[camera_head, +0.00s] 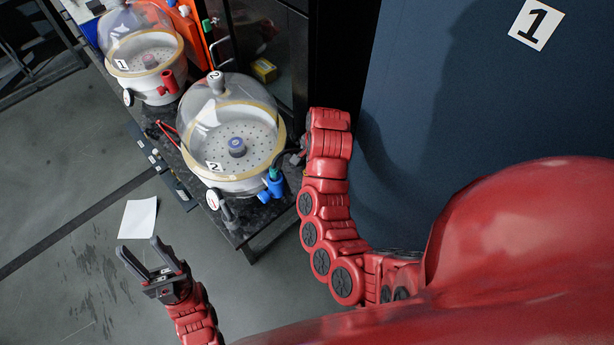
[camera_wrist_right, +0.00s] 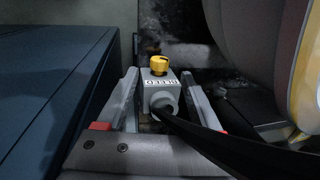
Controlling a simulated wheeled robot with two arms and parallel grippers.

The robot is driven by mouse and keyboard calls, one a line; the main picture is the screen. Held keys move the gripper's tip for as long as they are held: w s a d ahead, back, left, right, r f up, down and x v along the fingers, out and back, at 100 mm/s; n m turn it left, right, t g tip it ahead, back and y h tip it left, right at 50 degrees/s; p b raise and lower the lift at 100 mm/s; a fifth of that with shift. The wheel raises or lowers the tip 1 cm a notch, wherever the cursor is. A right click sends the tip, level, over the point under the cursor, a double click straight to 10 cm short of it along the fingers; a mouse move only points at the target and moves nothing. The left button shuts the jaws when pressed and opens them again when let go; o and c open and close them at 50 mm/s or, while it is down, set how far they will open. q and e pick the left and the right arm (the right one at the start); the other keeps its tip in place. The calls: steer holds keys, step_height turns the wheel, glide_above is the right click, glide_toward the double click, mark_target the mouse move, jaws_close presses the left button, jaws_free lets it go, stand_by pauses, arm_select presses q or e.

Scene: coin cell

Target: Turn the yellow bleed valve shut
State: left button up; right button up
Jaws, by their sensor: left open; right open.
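The yellow bleed valve (camera_wrist_right: 158,65) shows in the right wrist view as a small round knob on top of a grey block (camera_wrist_right: 160,92) marked BLEED. My right gripper (camera_wrist_right: 161,77) is open, with one finger on each side of the block in the picture; I cannot tell whether either finger touches it. A black hose runs from the block to the lower right. In the head view my right arm reaches beside the front vessel, and its gripper and the yellow valve are hidden there. My left gripper (camera_head: 156,262) is open and empty over the floor.
Glass-domed vessel 2 (camera_head: 235,130) and vessel 1 (camera_head: 140,50) stand on a dark bench. A blue fitting (camera_head: 272,186) sits on vessel 2's side. A dark blue panel (camera_head: 470,90) is right of my right arm. A white sheet (camera_head: 138,218) lies near my left gripper.

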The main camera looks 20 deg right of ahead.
steer(key=p+x, duration=0.2)
steer(key=x, duration=0.2)
steer(key=shift+a+f, duration=0.1)
steer(key=shift+f, duration=0.3)
steer(key=shift+x, duration=0.75)
steer(key=shift+w, duration=0.1)
jaws_close()
